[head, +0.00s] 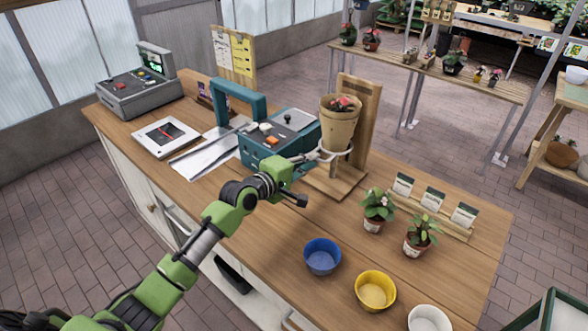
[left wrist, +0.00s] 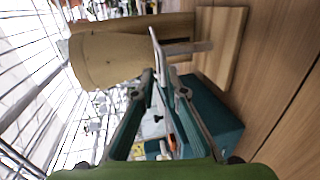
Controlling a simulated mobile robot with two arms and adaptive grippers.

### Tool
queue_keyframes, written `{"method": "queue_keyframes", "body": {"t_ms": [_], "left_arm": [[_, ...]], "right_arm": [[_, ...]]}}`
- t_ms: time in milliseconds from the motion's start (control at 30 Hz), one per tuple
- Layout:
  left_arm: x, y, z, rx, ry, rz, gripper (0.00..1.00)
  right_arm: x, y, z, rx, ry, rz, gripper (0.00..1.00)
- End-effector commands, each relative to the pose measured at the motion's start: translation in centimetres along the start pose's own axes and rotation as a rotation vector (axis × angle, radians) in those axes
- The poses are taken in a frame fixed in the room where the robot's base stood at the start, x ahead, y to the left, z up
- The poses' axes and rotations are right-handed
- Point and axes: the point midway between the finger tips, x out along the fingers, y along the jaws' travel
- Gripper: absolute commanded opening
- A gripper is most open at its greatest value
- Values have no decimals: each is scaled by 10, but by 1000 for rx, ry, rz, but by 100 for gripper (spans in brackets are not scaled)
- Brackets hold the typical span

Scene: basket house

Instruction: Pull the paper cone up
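The paper cone (head: 340,122) is tan, stands upright with red flowers in its top, and sits in a pale ring on a wooden stand (head: 362,115). In the left wrist view the cone (left wrist: 105,60) lies sideways, its wide end to the left. My left gripper (head: 312,160) is at the cone's lower end by the ring, left of the stand. In the left wrist view its fingers (left wrist: 155,82) converge beside the cone's lower part and the ring. A small gap shows between them; whether they touch the cone is unclear. My right gripper is out of view.
A teal machine (head: 280,140) stands close behind and left of my gripper. Two potted plants (head: 378,208) (head: 421,235) and blue (head: 322,257), yellow (head: 375,291) and white (head: 430,319) bowls are on the wooden counter. Space above the cone looks clear.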

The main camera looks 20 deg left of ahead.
Motion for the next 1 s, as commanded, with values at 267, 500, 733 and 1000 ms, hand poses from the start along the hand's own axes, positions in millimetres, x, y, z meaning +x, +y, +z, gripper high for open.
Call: {"method": "queue_keyframes", "body": {"t_ms": [267,500,733,1000], "left_arm": [[-57,-2,0,1,1,-3,13],[-87,-1,-1,2,1,-2,13],[-92,0,-1,1,1,-1,13],[-92,0,-1,1,1,-2,13]], "right_arm": [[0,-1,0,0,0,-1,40],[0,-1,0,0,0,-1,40],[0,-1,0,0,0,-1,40],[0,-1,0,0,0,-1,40]]}}
